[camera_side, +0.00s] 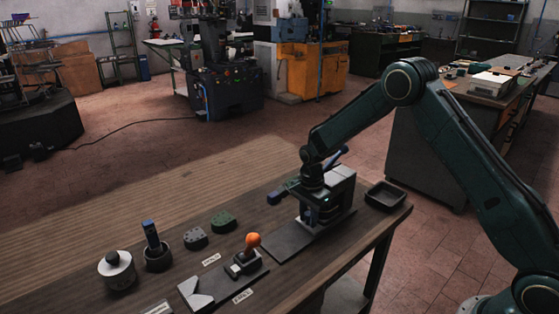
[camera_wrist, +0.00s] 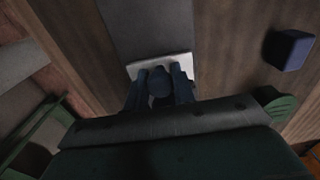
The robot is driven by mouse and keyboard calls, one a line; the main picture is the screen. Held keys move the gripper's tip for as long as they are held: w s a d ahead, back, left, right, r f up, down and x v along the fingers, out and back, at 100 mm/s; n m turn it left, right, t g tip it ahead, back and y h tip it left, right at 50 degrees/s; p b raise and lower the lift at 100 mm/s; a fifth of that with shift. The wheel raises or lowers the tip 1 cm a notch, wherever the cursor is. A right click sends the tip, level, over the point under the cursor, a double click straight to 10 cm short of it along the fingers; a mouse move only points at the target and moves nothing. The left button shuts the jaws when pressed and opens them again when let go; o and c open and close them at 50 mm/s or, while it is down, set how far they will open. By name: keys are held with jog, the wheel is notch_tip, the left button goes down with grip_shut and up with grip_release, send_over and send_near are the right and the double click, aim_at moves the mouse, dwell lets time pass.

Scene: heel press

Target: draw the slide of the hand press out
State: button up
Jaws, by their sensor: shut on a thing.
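The hand press (camera_side: 342,184) is a grey block near the right end of the bench in the side view. A flat dark plate (camera_side: 288,240) extends from its foot toward the front left. My gripper (camera_side: 318,212) is low at the press's front and hides part of it. In the wrist view my gripper (camera_wrist: 160,82) is shut around a round dark blue knob (camera_wrist: 160,80). The knob stands at a pale grey end piece (camera_wrist: 138,68), apparently the slide's, beside a grey strip (camera_wrist: 152,28). How far the slide is out is unclear.
A dark blue block-like handle (camera_wrist: 288,50) sticks up right of my gripper. A black tray (camera_side: 385,195) lies right of the press. An orange-knobbed clamp (camera_side: 248,256), green block (camera_side: 223,220), grey block (camera_side: 195,238), cup (camera_side: 157,260) and pale canister (camera_side: 117,270) stand leftward.

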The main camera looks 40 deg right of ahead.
jog(key=shift+a, duration=6.5)
jog(key=o, duration=1.6)
jog(key=shift+d, duration=0.1)
jog(key=shift+c, duration=0.2)
jog(key=shift+r, duration=0.15)
jog(key=shift+r, duration=1.6)
jog(key=shift+r, duration=0.2)
jog(key=shift+r, duration=0.8)
jog(key=shift+r, duration=0.15)
